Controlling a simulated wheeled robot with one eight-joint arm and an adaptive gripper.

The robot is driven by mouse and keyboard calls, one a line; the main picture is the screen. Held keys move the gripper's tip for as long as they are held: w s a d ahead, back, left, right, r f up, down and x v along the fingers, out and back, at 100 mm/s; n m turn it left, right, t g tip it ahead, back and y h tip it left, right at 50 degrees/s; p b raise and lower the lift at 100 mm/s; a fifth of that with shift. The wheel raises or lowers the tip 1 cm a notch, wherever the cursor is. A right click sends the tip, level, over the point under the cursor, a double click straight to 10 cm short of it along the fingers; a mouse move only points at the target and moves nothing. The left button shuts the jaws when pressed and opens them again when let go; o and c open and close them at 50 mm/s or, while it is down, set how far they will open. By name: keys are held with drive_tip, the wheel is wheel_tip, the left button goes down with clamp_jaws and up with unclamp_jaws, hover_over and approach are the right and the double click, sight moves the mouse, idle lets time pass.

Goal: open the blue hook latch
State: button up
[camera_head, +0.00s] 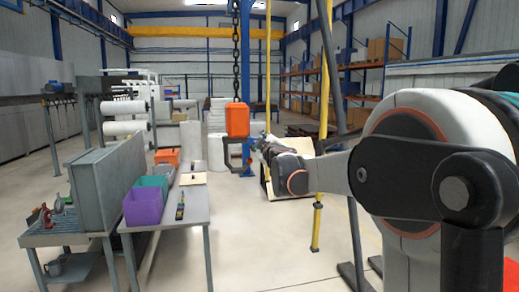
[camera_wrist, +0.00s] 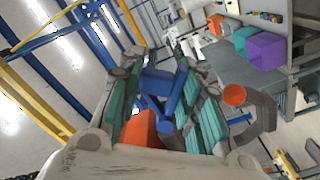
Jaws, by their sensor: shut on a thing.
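The orange hook block (camera_head: 237,119) hangs from a dark chain (camera_head: 236,60) in the head view, with the dark hook (camera_head: 229,157) below it. My gripper (camera_head: 262,146) is at the right side of the hook, and my wrist hides part of it. In the wrist view, the teal-padded fingers of my gripper (camera_wrist: 158,68) are on both sides of the blue latch (camera_wrist: 180,100), shut on it. The orange block (camera_wrist: 140,130) shows behind the fingers, and the grey hook (camera_wrist: 265,118) curves out at the right. The exact contact and the latch's angle to the hook are unclear.
A grey table (camera_head: 199,208) at lower left holds a purple bin (camera_head: 144,207) and a teal bin (camera_head: 153,182). A yellow post (camera_head: 317,220) stands close beside my arm. Open floor lies between the table and the post.

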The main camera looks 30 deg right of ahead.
drive_tip(key=n, duration=0.1)
drive_tip(key=r+n, duration=0.1)
drive_tip(key=shift+d+r+n, duration=0.2)
drive_tip(key=shift+n, duration=0.2)
drive_tip(key=n, duration=0.1)
drive_tip(key=r+n, duration=0.1)
drive_tip(key=n, duration=0.1)
drive_tip(key=shift+a+r+n, duration=0.15)
drive_tip(key=shift+n, duration=0.15)
drive_tip(key=shift+w+a+r+n+b, duration=0.15)
drive_tip(key=shift+a+r+n, duration=0.1)
drive_tip(key=shift+n, duration=0.6)
drive_tip(key=shift+a+r+n+b, duration=0.1)
drive_tip(key=shift+r+n, duration=0.2)
drive_tip(key=shift+n, duration=0.6)
drive_tip(key=shift+w+a+r+n+b, duration=0.15)
drive_tip(key=shift+a+r+n, duration=0.1)
drive_tip(key=shift+n, duration=0.6)
drive_tip(key=shift+s, duration=0.1)
drive_tip(key=o, duration=0.9)
drive_tip(key=shift+s, duration=0.1)
drive_tip(key=shift+v, duration=3.7)
drive_tip(key=shift+r, duration=0.1)
